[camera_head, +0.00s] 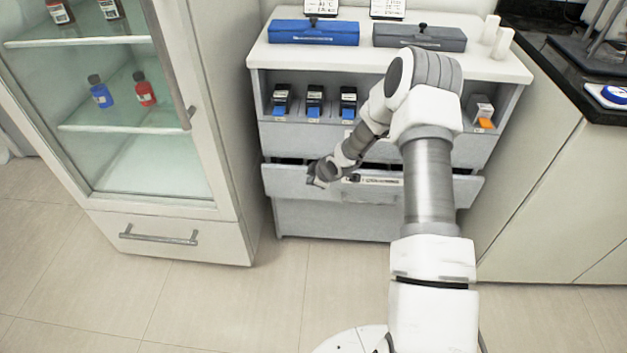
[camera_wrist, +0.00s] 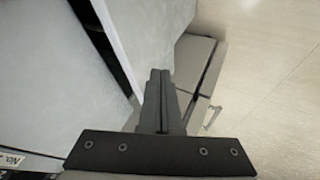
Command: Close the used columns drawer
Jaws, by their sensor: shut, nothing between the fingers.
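The drawer (camera_head: 285,181) is a pale grey front in the middle of the white cabinet in the head view. It stands out a little, with a dark gap along its top edge. A label strip (camera_head: 380,181) shows on its front, partly behind my arm. My gripper (camera_head: 316,176) is at the left part of the drawer front; I cannot tell whether it touches. In the wrist view my gripper's fingers (camera_wrist: 160,74) are shut together with nothing between them, close to pale grey panels. My arm hides part of the drawer's right half.
A glass-door fridge (camera_head: 150,120) with a lower handle (camera_head: 158,236) stands to the left. A blue case (camera_head: 313,33) and a grey case (camera_head: 420,36) lie on the cabinet top. Small boxes sit on the open shelf. A dark counter (camera_head: 570,75) is at right. The floor in front is clear.

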